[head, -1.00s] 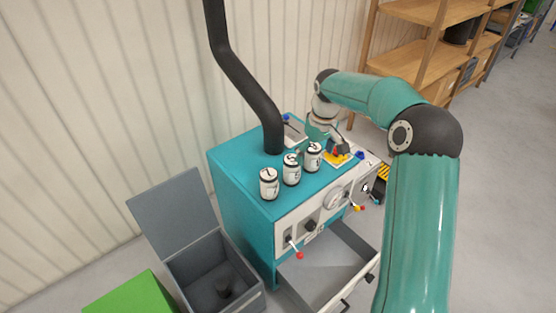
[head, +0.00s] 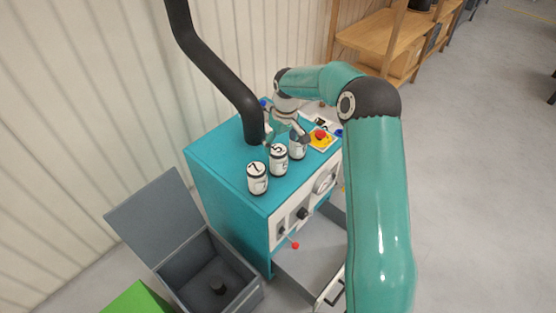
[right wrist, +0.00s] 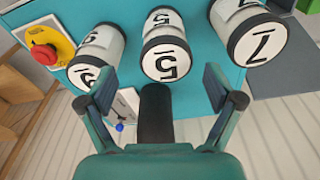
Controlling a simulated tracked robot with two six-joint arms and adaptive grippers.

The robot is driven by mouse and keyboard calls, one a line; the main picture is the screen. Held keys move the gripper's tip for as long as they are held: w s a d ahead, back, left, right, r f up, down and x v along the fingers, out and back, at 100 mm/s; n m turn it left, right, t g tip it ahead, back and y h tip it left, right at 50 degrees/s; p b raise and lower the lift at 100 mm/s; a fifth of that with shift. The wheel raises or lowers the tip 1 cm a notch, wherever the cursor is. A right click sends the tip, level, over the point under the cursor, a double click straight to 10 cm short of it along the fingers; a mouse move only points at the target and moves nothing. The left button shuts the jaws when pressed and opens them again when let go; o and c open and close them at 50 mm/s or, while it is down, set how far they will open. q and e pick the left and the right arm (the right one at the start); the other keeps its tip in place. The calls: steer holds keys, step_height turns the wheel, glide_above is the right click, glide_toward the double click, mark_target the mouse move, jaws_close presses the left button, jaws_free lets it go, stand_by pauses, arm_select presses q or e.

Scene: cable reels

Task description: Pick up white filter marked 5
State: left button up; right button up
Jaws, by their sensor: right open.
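The white filter marked 5 (head: 278,159) stands upright on the teal machine top, the middle one of three in a row. In the right wrist view this filter (right wrist: 166,58) is centred ahead of the spread fingers, its black-rimmed 5 facing the camera. The filter marked 7 (head: 257,178) stands nearer the front left, and it also shows in the right wrist view (right wrist: 256,42). The third filter (head: 298,148) is partly covered by my right gripper (head: 285,142). In the right wrist view my right gripper (right wrist: 165,102) is open and empty. My left gripper is not in view.
The teal machine (head: 225,162) has a black pipe (head: 215,72) rising behind the filters and a red-and-yellow button (head: 320,135) at right. An open grey bin (head: 208,272) stands at lower left. An open drawer (head: 312,262) juts out in front.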

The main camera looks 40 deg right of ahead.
mark_target(277, 160)
steer(key=f, duration=0.5)
steer(key=w+f, duration=0.1)
steer(key=f, duration=0.2)
steer(key=shift+a+f+p, duration=0.2)
steer(key=shift+a+p, duration=0.1)
steer(key=shift+p, duration=0.05)
steer(key=shift+s, duration=0.1)
steer(key=c, duration=1.1)
steer(key=shift+c, duration=0.2)
